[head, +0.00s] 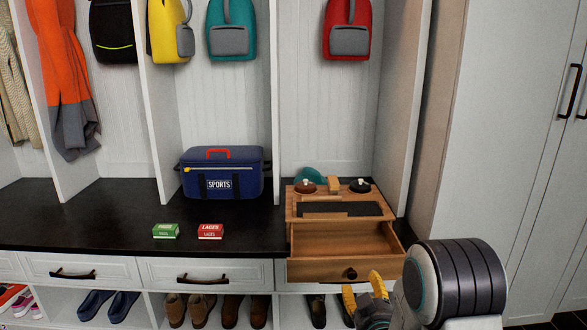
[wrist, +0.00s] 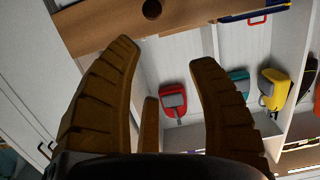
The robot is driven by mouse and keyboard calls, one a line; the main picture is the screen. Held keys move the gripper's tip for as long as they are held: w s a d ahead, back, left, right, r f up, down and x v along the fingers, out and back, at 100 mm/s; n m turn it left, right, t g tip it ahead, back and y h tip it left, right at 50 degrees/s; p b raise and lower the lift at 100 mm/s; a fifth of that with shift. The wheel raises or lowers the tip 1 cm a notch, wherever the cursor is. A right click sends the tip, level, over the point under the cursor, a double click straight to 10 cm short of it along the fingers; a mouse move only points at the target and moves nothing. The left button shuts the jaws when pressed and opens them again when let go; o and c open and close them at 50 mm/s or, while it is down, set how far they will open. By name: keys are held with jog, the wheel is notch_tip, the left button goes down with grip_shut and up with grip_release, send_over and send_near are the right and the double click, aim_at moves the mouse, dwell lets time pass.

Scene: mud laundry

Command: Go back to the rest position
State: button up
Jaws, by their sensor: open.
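My gripper (head: 365,297) is in front of the wooden box with a pulled-out drawer, low at the right of the bench in the head view. Its yellow-brown fingers are spread with nothing between them. In the wrist view my gripper (wrist: 165,70) is also open and empty, below the wooden drawer front (wrist: 100,25) with its dark round knob. In the head view the drawer (head: 345,268) is open and its visible inside looks empty. The fingers look apart from the knob (head: 351,274).
The dark bench (head: 100,220) holds a blue sports bag (head: 222,185), a green box (head: 166,231) and a red box (head: 210,231). Small items sit on the wooden box (head: 335,217). Shoes fill the cubbies below. Backpacks hang above. A tall cabinet (head: 500,130) stands right.

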jog(key=s+r+g+p, duration=0.3)
jog(key=r+p, duration=0.6)
jog(key=r, duration=0.4)
jog(key=s+r+g+p, duration=0.9)
jog(key=s+r+p, duration=1.7)
jog(key=s+r, duration=0.2)
jog(key=shift+s+r+g, duration=0.35)
jog(key=shift+s+g, duration=0.05)
jog(key=shift+s, duration=0.55)
